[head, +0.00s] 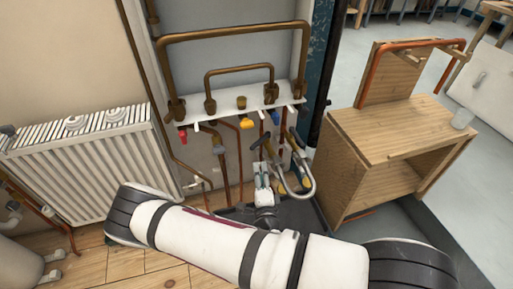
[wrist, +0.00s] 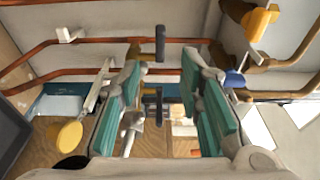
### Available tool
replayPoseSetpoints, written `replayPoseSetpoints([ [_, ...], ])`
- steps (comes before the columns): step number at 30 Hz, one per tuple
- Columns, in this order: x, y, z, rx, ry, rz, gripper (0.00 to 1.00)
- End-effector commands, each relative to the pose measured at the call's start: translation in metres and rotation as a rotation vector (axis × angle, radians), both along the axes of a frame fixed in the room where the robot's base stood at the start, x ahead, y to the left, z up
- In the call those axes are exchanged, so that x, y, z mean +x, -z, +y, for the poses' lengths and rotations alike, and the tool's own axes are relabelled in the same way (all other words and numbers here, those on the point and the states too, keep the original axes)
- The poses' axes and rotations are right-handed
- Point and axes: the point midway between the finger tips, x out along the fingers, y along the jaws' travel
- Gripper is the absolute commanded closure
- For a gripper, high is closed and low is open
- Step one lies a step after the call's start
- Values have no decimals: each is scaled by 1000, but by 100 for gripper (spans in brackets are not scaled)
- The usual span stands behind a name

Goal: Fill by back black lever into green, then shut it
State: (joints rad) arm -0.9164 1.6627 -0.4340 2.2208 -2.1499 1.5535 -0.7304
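My gripper (wrist: 163,82) is open in the wrist view, with a wide gap between its two teal-padded fingers. A black upright bar (wrist: 160,43), which may be a lever handle, shows beyond the gap. A second dark bar (wrist: 158,100) shows lower, between the fingers; no contact with either finger is visible. I cannot tell which is the back black lever. In the head view my gripper (head: 263,180) is low in front of the pipework, and the levers there are too small to tell apart. I cannot make out any green container.
A white pipe board (head: 225,110) carries brass pipes, a yellow handle (head: 242,123) and a red handle (head: 182,133). Bent metal pipes (head: 308,185) stand close right of my gripper. A radiator (head: 85,165) is left; a wooden cabinet (head: 385,135) with a clear glass (head: 462,118) is right.

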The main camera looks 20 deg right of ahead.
Motion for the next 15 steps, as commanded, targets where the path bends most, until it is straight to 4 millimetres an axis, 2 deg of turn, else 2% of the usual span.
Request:
replayPoseSetpoints([
  [15, 93, 2, -21, 6, 3, -4, 67],
])
